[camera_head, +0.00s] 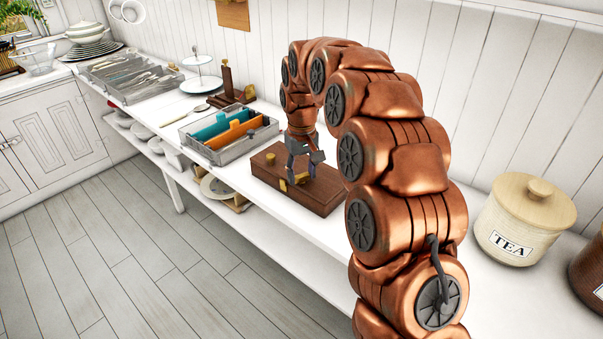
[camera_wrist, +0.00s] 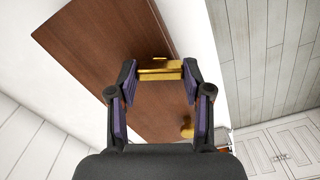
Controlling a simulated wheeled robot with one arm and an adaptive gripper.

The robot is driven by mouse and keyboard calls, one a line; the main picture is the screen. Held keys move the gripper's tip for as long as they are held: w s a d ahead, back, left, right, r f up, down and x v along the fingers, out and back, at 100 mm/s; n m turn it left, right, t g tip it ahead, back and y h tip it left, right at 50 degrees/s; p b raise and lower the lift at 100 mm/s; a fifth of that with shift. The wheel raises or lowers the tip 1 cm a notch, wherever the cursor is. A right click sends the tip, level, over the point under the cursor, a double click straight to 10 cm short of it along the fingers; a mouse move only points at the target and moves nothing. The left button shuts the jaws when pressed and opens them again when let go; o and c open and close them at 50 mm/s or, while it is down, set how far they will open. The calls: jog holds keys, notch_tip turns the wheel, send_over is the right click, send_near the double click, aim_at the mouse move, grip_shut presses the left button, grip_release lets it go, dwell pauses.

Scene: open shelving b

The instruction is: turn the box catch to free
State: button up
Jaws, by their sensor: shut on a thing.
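The wooden box (camera_head: 318,199) is dark brown and sits on the white shelf top. It also fills much of the wrist view (camera_wrist: 95,40). The brass catch (camera_wrist: 160,67) is a bar lying across between my fingertips; in the head view only a bit of brass shows by the fingers. My gripper (camera_head: 298,178) reaches down onto the box, and in the wrist view my gripper (camera_wrist: 160,80) has its two fingers shut on the catch, one at each end. A round brass knob (camera_head: 270,158) stands on the box to the left. Whether the catch is turned, I cannot tell.
A grey tray (camera_head: 232,151) with teal and orange dividers stands just left of the box. A cream TEA jar (camera_head: 519,220) is to the right. A plank wall (camera_head: 285,30) runs behind the shelf. A lower shelf holds plates (camera_head: 215,190).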

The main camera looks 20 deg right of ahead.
aim_at(301, 174)
jog(key=shift+n, duration=2.2)
jog(key=o, duration=1.2)
jog(key=shift+c, duration=0.2)
jog(key=shift+r, duration=0.1)
notch_tip(301, 174, up, 12)
